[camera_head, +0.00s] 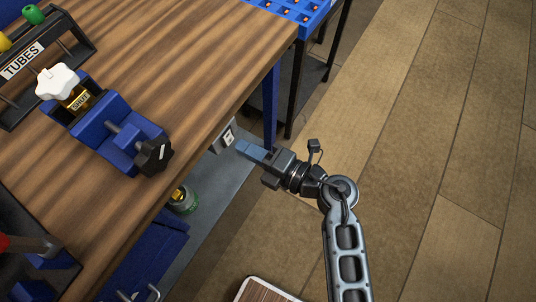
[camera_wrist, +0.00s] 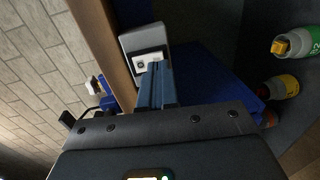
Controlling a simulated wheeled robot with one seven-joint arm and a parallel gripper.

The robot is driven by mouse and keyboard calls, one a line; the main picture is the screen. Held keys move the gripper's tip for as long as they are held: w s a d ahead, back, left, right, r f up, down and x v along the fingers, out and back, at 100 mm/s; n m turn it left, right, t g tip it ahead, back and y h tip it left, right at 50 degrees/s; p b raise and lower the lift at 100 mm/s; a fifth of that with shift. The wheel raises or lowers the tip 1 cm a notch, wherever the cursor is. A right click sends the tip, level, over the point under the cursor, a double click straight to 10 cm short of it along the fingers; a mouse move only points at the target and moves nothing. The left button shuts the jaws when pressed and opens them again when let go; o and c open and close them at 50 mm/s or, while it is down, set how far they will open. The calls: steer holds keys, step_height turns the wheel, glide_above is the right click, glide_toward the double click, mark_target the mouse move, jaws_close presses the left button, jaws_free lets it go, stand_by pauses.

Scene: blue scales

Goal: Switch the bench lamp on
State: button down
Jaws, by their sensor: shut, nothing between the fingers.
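A small grey box with a pale face (camera_head: 224,137) sits under the bench's front edge. A dark letter like an F shows on it. In the wrist view the grey box (camera_wrist: 143,42) carries a white plate (camera_wrist: 150,62) with a small dark mark, and my fingertips overlap the plate's lower part. My gripper (camera_head: 246,150) is shut and empty, its blue fingers pointing at the box. In the wrist view my shut fingers (camera_wrist: 157,75) point straight at the plate. I cannot tell whether they touch it. No lamp is clearly visible.
The wooden bench (camera_head: 165,55) carries a blue vise (camera_head: 118,140) and a TUBES rack (camera_head: 50,45). A blue tray (camera_head: 290,8) is at the top. Under the bench are a grey shelf (camera_head: 215,190) and a bottle (camera_head: 184,202). Several bottles (camera_wrist: 282,87) show in the wrist view. Floor right is clear.

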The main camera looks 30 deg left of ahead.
steer(key=shift+w+a+f, duration=0.1)
steer(key=shift+a+f, duration=0.05)
steer(key=shift+a, duration=0.65)
steer(key=shift+a, duration=0.25)
steer(key=shift+d, duration=0.15)
